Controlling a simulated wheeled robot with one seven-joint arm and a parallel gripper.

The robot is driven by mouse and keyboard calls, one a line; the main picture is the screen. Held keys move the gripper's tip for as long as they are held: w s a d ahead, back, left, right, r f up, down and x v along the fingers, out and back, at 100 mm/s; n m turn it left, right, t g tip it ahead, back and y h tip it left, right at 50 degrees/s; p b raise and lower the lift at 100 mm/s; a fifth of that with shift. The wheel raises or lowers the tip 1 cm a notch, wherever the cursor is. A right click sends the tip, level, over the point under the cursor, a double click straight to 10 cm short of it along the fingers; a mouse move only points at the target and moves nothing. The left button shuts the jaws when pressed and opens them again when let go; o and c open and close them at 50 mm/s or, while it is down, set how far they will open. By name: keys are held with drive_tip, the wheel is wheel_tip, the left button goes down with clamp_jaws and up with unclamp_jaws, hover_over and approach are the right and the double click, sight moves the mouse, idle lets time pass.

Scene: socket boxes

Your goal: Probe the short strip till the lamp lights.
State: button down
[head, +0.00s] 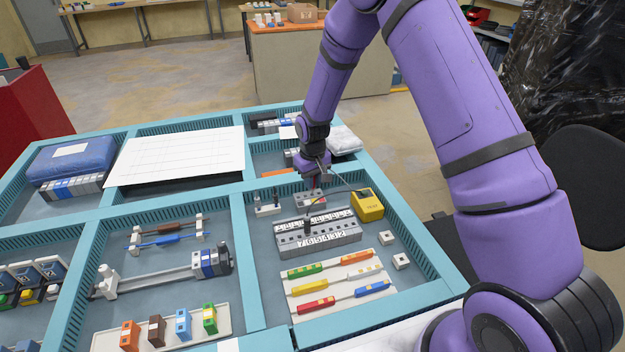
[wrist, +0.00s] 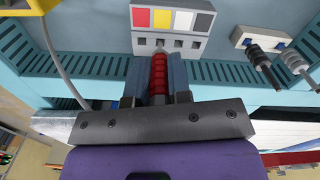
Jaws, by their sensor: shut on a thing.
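My gripper (head: 315,172) is shut on a red ribbed probe (wrist: 158,75), which also shows as a small red piece below the fingers in the head view (head: 314,184). The short strip (wrist: 150,50) is a grey block with red, yellow, white and black squares above a row of holes; in the head view it lies under my gripper (head: 311,201). In the wrist view the probe's tip points at the hole below the yellow square. I cannot tell whether it is inside. A yellow box (head: 368,206) with a cable stands to the right; no lit lamp can be made out.
A longer numbered grey strip (head: 325,240) lies in front, with a dark upright piece (head: 307,228) at it. A small block with two plugs (head: 267,209) stands left of the short strip. Teal dividers (head: 242,260) edge the compartment; coloured fuse-like pieces (head: 338,285) lie nearer.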

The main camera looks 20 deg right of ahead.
drive_tip(key=shift+f, duration=0.85)
idle(0.3)
drive_tip(key=c, duration=1)
unclamp_jaws()
